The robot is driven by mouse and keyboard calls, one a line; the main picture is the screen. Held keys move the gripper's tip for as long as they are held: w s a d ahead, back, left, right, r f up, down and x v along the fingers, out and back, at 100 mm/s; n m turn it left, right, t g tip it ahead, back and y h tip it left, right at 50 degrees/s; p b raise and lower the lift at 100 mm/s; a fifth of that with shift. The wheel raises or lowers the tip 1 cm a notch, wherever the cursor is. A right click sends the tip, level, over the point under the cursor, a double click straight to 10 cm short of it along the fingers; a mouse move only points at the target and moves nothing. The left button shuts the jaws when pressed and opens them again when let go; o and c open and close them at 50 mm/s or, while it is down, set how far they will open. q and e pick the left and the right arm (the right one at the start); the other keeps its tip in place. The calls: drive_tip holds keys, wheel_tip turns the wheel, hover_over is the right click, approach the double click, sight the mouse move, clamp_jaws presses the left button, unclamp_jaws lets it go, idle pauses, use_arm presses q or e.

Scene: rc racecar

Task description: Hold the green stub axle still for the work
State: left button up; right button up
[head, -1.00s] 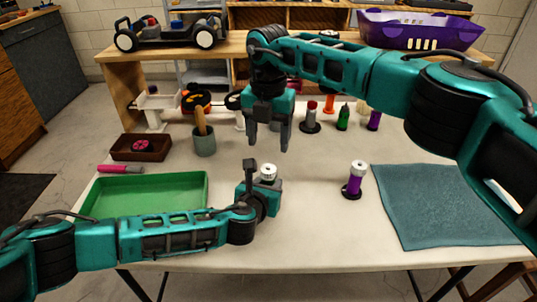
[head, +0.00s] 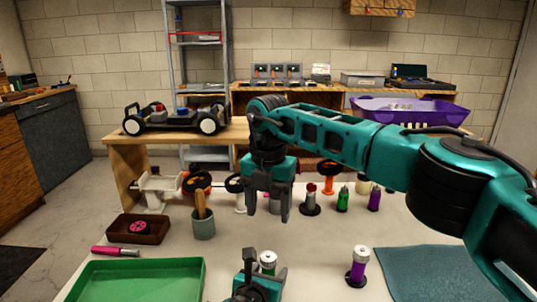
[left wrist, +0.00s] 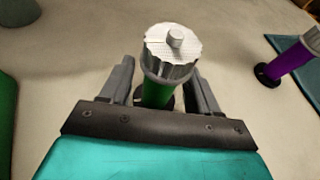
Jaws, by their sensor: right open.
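The green stub axle (left wrist: 158,92) stands upright with a ridged silver nut (left wrist: 172,50) on top. In the head view only this silver top shows clearly, behind my left gripper (head: 266,268). In the left wrist view the shaft's lower end is partly hidden by the gripper body. My right gripper (head: 268,208) points down, open and empty, above and behind the axle.
A purple stub axle (head: 356,268) stands to the right, beside a teal mat (head: 430,272). A green tray (head: 135,280) lies left. A cup (head: 204,226), brown box (head: 138,230) and several small upright parts stand behind. A car chassis (head: 170,122) sits on the back shelf.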

use_arm(q)
drive_tip(key=shift+o, duration=0.3)
drive_tip(key=v, duration=1.2)
